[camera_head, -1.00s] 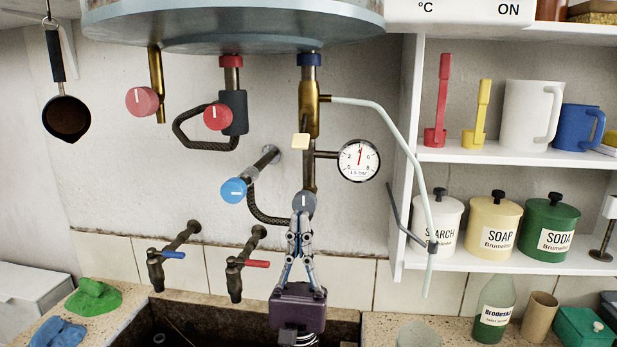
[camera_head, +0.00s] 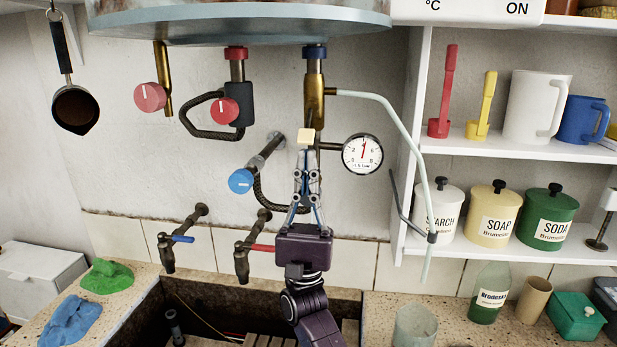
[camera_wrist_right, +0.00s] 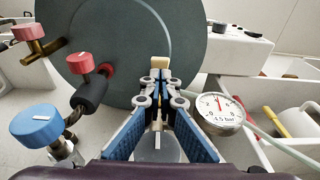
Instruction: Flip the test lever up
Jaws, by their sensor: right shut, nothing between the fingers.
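The test lever, a small cream tab (camera_head: 305,136), sticks out from the brass valve (camera_head: 314,95) on the pipe under the boiler. In the right wrist view the tab (camera_wrist_right: 160,63) shows just beyond my fingertips. My right gripper (camera_head: 306,153) points up, shut and empty, with its tips directly below the tab in the picture. I cannot tell whether the tips touch it. The gripper hides part of the pipe and the grey knob, which shows between the fingers in the right wrist view (camera_wrist_right: 157,148). My left gripper is not in view.
A pressure gauge (camera_head: 362,154) is close to the right of the gripper. A blue knob (camera_head: 241,181) and a red knob (camera_head: 225,111) are to the left. The boiler (camera_head: 240,22) hangs above. A pale hose (camera_head: 399,122) and shelves (camera_head: 480,145) are farther right.

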